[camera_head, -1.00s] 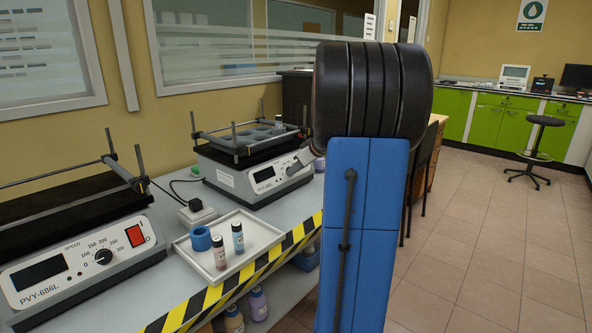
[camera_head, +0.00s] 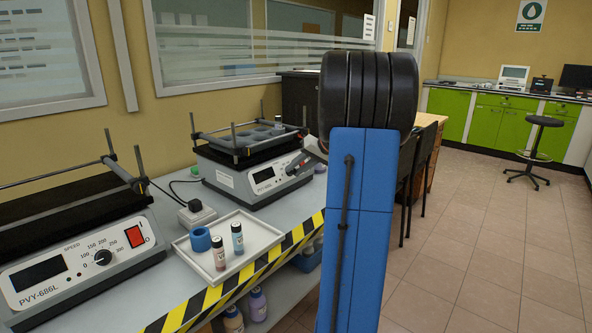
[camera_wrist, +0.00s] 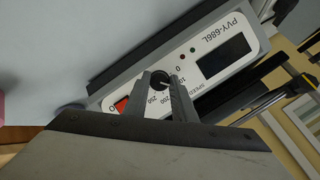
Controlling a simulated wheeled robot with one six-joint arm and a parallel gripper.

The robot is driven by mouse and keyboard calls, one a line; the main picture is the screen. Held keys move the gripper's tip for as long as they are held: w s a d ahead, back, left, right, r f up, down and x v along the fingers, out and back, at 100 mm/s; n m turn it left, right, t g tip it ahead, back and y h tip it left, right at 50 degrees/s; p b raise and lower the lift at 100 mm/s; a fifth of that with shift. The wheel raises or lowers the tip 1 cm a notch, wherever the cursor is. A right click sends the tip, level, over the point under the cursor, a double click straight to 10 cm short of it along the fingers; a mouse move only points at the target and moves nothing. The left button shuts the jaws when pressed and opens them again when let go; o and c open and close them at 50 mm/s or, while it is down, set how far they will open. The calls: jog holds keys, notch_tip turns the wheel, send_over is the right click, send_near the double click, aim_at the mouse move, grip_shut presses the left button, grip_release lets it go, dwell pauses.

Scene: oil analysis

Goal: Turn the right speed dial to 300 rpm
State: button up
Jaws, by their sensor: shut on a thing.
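The right shaker (camera_head: 225,179) stands at the back of the bench, with a display and a control panel on its front. In the wrist view its panel (camera_wrist: 190,48) shows rotated, with the black speed dial (camera_wrist: 160,79) between the fingers of my gripper (camera_wrist: 160,84). My gripper (camera_head: 297,166) is shut on the dial, a finger on each side. The white pointer line is partly visible, but I cannot tell the exact speed it marks. The fingers hide part of the scale. An orange-red switch (camera_wrist: 121,107) lies beside the dial.
The left shaker (camera_head: 40,290) stands nearer, with its own dial and red switch. Between the shakers, a white tray (camera_head: 262,232) holds two small bottles and a blue ring. Striped tape (camera_head: 190,309) marks the bench edge. The floor to the right is open.

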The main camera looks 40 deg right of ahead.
jog(key=m, duration=0.2)
jog(key=m+y, duration=0.1)
jog(key=m, duration=0.1)
jog(key=m+t+y, duration=0.1)
jog(key=m, duration=0.1)
jog(key=shift+d+f, duration=0.2)
jog(key=shift+d, duration=0.05)
jog(key=shift+c, duration=0.2)
jog(key=m+t, duration=0.1)
jog(key=m, duration=0.3)
jog(key=shift+s+y, duration=0.1)
jog(key=shift+y, duration=0.2)
jog(key=m+t, duration=0.1)
jog(key=m, duration=0.2)
jog(key=shift+f, duration=0.15)
jog(key=m+t, duration=0.1)
jog(key=m, duration=0.2)
jog(key=m+t, duration=0.1)
jog(key=m, duration=0.2)
jog(key=shift+s+f, duration=0.1)
jog(key=m+h, duration=0.1)
jog(key=m, duration=0.2)
jog(key=m+t+h, duration=0.1)
jog(key=m, duration=0.2)
jog(key=shift+a+f+m+t, duration=0.1)
jog(key=shift+a+m+t, duration=0.05)
jog(key=shift+m+t, duration=0.2)
jog(key=shift+m, duration=0.25)
jog(key=o, duration=1.1)
jog(key=shift+c, duration=0.2)
